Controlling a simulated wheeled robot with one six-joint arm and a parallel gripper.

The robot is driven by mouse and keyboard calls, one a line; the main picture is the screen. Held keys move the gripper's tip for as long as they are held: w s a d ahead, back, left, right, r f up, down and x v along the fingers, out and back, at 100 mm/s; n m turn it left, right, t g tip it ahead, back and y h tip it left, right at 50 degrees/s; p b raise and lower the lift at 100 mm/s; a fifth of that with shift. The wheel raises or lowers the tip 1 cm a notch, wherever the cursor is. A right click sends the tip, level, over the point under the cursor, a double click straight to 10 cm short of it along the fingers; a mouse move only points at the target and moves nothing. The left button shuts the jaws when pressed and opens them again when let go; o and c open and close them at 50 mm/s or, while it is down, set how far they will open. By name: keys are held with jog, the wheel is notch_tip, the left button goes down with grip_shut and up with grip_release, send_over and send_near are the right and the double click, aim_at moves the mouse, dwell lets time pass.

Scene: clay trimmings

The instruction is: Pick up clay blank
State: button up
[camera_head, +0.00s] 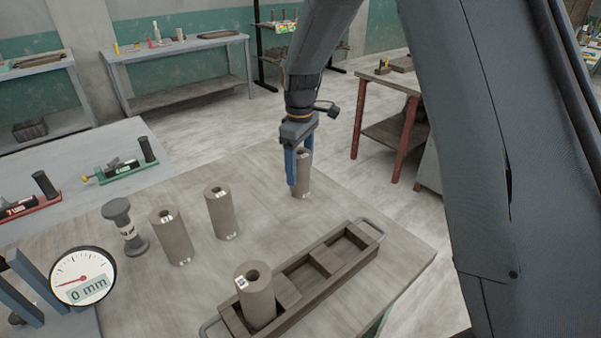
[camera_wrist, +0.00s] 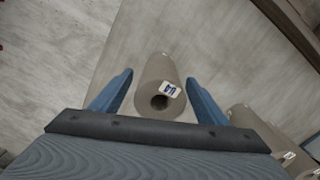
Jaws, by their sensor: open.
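A clay blank (camera_head: 302,184), a grey-brown cylinder with a hole in its top and a small white label, stands upright on the table's far side. My gripper (camera_head: 298,170) is open above and around it, with a blue finger in front of it in the head view. In the wrist view the blank (camera_wrist: 156,84) is between the two blue fingers of my gripper (camera_wrist: 160,90), with a gap on both sides. Two more blanks (camera_head: 172,238) (camera_head: 221,212) stand upright to the left. Another blank (camera_head: 258,298) stands in the near compartment of the brown tray (camera_head: 318,282).
A grey spool-shaped piece (camera_head: 126,228) stands on the table (camera_head: 250,185) at left. A round dial reading 0 mm (camera_head: 83,277) is at the lower left. Red and green tools lie on a side table (camera_head: 95,150). The table between the held-over blank and the tray is clear.

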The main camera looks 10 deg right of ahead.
jog(key=shift+c, duration=0.4)
jog(key=c, duration=1.5)
jog(key=shift+r, duration=0.1)
